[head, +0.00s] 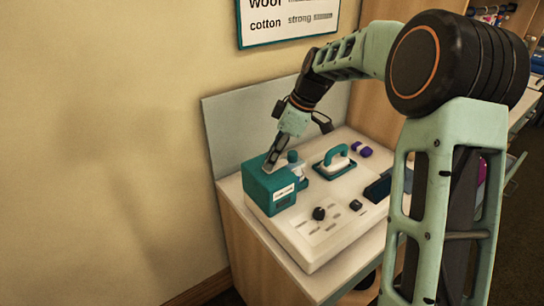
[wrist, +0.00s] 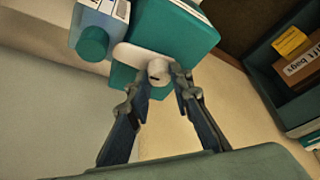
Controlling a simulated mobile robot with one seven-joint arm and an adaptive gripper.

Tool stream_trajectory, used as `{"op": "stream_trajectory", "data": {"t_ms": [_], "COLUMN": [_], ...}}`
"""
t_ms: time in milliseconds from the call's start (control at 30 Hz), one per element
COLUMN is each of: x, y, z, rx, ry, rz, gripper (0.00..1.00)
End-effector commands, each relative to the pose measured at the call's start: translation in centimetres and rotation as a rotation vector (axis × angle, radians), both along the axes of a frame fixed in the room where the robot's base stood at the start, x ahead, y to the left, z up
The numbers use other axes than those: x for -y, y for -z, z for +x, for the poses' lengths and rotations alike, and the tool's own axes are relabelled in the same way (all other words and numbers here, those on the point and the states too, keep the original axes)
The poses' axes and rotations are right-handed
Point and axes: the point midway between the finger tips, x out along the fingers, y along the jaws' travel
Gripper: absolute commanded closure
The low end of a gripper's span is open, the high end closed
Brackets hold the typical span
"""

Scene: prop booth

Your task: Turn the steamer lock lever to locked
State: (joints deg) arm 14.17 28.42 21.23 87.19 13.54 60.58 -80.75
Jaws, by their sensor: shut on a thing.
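The steamer is a teal box (head: 258,188) with a white label, at the back left of the pale console in the head view. It also shows as a teal block (wrist: 185,30) in the wrist view. The lock lever is a white bar with a rounded end (wrist: 130,52) against the teal block. My gripper (wrist: 162,76) has its two fingers on either side of the lever's rounded end and is shut on it. In the head view my gripper (head: 272,162) comes down on the box from above, and the lever is mostly hidden there. I cannot read any lock marking.
A teal-handled iron (head: 338,160) sits on the console (head: 300,245), with a black knob (head: 319,213) and a purple object (head: 363,151) nearby. A grey panel (head: 228,125) stands behind. In the wrist view a shelf holds a box marked "gift bags" (wrist: 300,68).

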Motion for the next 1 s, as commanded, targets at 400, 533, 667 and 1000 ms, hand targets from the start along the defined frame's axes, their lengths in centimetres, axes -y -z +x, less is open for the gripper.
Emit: {"op": "stream_trajectory", "data": {"t_ms": [400, 533, 667, 1000], "x": [0.07, 0.08, 0.07, 0.15], "y": [0.04, 0.04, 0.04, -0.27], "z": [0.04, 0.03, 0.03, 0.02], "rx": [0.001, 0.001, 0.001, 0.000], "ry": [-0.019, -0.019, -0.018, -0.017], "rz": [-0.001, -0.001, -0.001, -0.001], "gripper": [1.00, 0.78, 0.64, 0.63]}}
